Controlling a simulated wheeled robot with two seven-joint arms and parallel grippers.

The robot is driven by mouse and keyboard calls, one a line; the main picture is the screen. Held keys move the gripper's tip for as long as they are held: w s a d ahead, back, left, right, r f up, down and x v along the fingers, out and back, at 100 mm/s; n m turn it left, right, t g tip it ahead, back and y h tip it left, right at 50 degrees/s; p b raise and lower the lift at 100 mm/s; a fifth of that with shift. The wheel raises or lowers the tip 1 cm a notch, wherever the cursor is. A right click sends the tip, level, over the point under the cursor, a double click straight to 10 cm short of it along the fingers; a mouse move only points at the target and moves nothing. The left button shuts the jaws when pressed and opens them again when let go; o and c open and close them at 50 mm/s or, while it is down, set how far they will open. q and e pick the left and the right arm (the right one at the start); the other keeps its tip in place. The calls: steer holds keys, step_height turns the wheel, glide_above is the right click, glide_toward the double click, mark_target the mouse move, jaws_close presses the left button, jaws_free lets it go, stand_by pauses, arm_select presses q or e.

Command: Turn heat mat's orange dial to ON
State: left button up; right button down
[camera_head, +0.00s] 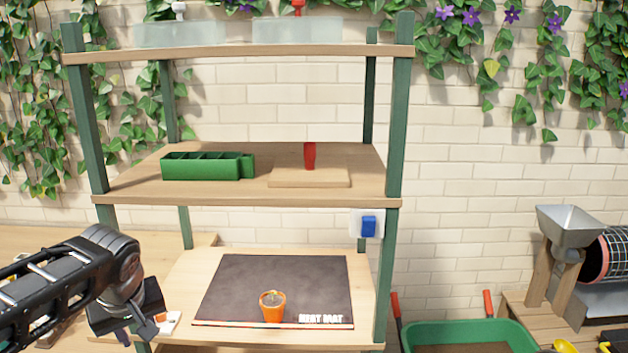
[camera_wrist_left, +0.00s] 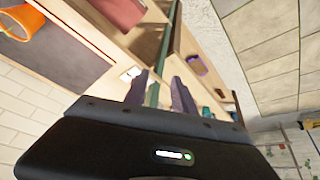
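The heat mat (camera_head: 300,275) is a dark sheet lettered HEAT MAT on the lower shelf in the head view. An orange pot (camera_head: 272,308) stands on its front part; it also shows in the wrist view (camera_wrist_left: 22,22). A small white box (camera_head: 173,323) with a bit of orange lies at the shelf's front left corner, partly hidden by my left gripper (camera_head: 146,329). I cannot make out the dial's setting. The left gripper is beside this box. In the wrist view, its fingers (camera_wrist_left: 160,88) are apart with nothing between them, and a small white item (camera_wrist_left: 131,74) shows just past one finger.
A green rack post (camera_head: 386,280) and a blue switch (camera_head: 369,226) stand at the right. The middle shelf (camera_head: 245,192) above holds a green tray (camera_head: 205,166) and a board with a red handle (camera_head: 309,156). A green tub (camera_head: 470,335) is at the lower right.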

arm_select(q)
steer(key=w+d+f+m+t+h, duration=0.3)
steer(key=w+d+f+m, duration=0.25)
steer(key=d, duration=0.45)
steer(key=s+d+f+m+g+h, duration=0.1)
steer(key=d+f, duration=0.4)
steer(key=f, duration=0.2)
steer(key=d+f+m+h, duration=0.1)
steer(key=d+f+h, duration=0.1)
steer(key=d+f, duration=0.45)
steer(key=s+d+f+g, duration=0.1)
steer(key=s+f, duration=0.3)
steer(key=f, duration=0.3)
steer(key=s+d+f, duration=0.1)
steer(key=s+f, duration=0.2)
steer(key=f, duration=0.3)
steer(key=s+d+f+n+g, duration=0.1)
steer(key=s+f+g, duration=0.1)
steer(key=s+f, duration=0.4)
steer(key=s+d+f+g, duration=0.1)
steer(key=s+f+g, duration=0.1)
steer(key=s+f, duration=0.5)
steer(key=s, duration=0.6)
steer(key=shift+s+d+n+g+h, duration=0.3)
steer(key=shift+d+n+h, duration=0.05)
steer(key=shift+h, duration=0.05)
